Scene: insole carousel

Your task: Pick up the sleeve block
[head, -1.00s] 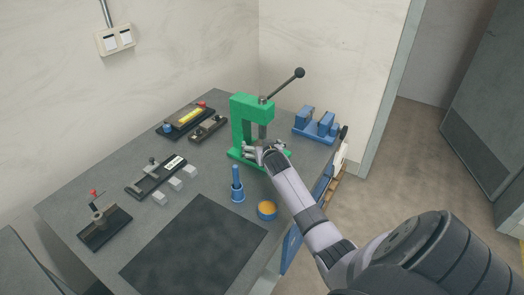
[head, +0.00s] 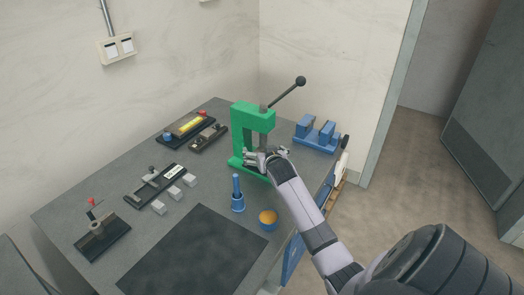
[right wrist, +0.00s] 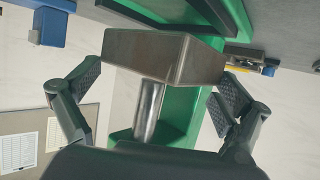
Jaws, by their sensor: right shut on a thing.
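The sleeve block (right wrist: 155,58) is a grey-brown metal block in the right wrist view, between the two fingers of my right gripper (right wrist: 155,90). The gripper is shut on it. In the head view my right gripper (head: 262,157) is at the green arbor press (head: 240,130), in front of its base under the ram, and the block is hard to make out there. The press's silver ram (right wrist: 148,110) shows close to the block in the wrist view; whether they touch is unclear. My left gripper is in neither view.
A blue stand (head: 316,137) is right of the press. A blue post (head: 238,195) and a blue cup with orange contents (head: 268,219) stand near my right forearm. Fixtures and small grey blocks (head: 174,193) are left. A dark mat (head: 195,250) lies in front, clear.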

